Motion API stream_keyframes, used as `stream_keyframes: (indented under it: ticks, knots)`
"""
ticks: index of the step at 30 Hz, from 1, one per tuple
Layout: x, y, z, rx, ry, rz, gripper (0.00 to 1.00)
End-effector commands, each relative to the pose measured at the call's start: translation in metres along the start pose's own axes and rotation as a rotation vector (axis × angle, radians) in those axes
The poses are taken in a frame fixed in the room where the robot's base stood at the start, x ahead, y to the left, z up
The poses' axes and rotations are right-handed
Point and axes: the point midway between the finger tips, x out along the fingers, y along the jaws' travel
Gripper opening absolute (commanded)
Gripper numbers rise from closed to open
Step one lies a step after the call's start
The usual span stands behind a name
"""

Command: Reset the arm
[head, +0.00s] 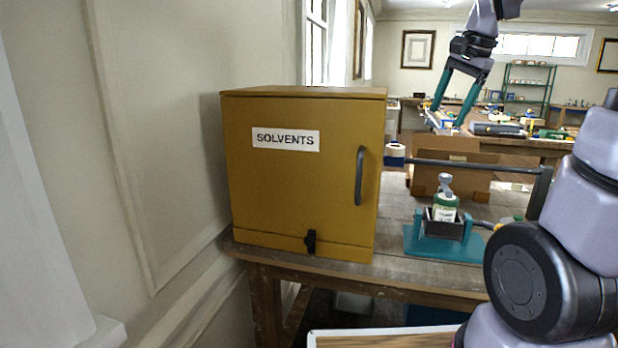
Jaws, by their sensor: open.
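My gripper (446,124) shows in the head view at the upper right, at the end of my raised arm. Its two teal fingers are spread apart and point down. I see nothing held between them. It appears above the workbench, up and to the right of the yellow cabinet (290,190). The cabinet is labelled "SOLVENTS", has a grey handle on its front, and its door looks shut. A green bottle (444,208) with a pale top stands in a dark holder on a teal base (440,247), below my gripper in the picture.
The cabinet stands at the left end of the wooden workbench (395,272), near the wall. A cardboard box (450,172) and a dark horizontal bar (460,163) are behind the bottle. A roll (395,153) lies by the box. More benches and green shelves (527,88) stand farther back.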

Motion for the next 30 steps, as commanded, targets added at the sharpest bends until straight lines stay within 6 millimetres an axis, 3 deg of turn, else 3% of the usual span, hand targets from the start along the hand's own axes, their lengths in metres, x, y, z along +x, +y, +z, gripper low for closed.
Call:
stream_keyframes:
  ticks: [1,6,12,18,30]
  knots:
    - [-0.012,0.009,0.019,-0.074,0.013,-0.042,0.73]
    - [-0.032,0.038,0.077,-0.337,0.082,-0.144,0.73]
    - [-0.037,0.069,0.123,-0.573,0.179,-0.208,0.73]
    - [-0.035,0.082,0.138,-0.666,0.225,-0.223,0.73]
    - [-0.035,0.082,0.139,-0.671,0.227,-0.224,0.73]
